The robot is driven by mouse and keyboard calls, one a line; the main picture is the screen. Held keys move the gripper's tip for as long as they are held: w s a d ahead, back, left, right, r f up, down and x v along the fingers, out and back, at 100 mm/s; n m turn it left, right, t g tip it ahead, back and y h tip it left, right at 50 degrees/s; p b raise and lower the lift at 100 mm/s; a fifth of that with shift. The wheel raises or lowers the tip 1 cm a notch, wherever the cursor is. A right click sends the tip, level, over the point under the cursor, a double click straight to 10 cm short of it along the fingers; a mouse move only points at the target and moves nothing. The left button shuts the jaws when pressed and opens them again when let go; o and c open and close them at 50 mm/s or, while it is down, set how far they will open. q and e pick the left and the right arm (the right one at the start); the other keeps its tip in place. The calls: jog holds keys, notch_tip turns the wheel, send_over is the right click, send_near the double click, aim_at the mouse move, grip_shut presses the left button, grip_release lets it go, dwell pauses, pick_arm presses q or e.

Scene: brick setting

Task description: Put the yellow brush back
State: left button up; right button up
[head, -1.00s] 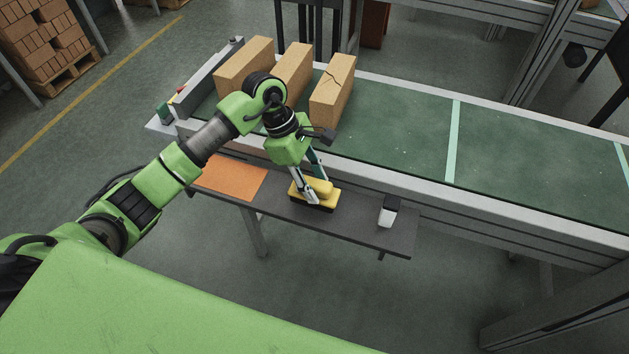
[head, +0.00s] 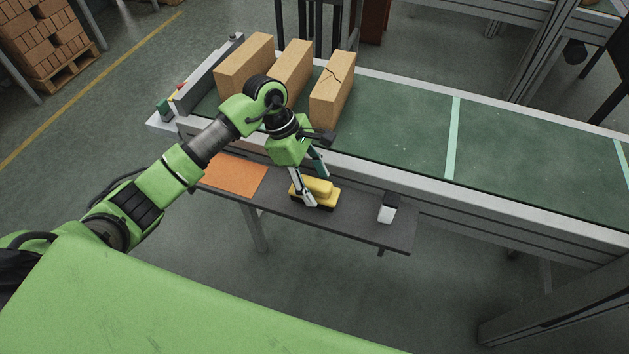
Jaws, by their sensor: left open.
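The yellow brush (head: 327,193) rests on the dark shelf (head: 356,222) in front of the conveyor, with its dark bristle side down. My left gripper (head: 311,190) is open, pointing down at the brush. One finger is in front of the brush's near left side and the other reaches behind its handle. I cannot tell whether either finger touches it. An orange mat (head: 234,175) lies on the shelf to the left of the brush, with nothing on it. My right gripper is not in view.
A small white and black object (head: 388,208) stands on the shelf right of the brush. Three tan bricks (head: 332,92) stand on the green conveyor (head: 400,120) behind, the right one cracked. The conveyor's right part is clear. A brick pallet (head: 50,45) is at far left.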

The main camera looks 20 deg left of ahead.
pick_arm(q)
jog(key=shift+w+a+r, duration=0.1)
jog(key=shift+a+r, duration=0.1)
jog(key=shift+r, duration=0.25)
jog(key=b+v, duration=0.2)
jog(key=v, duration=0.9)
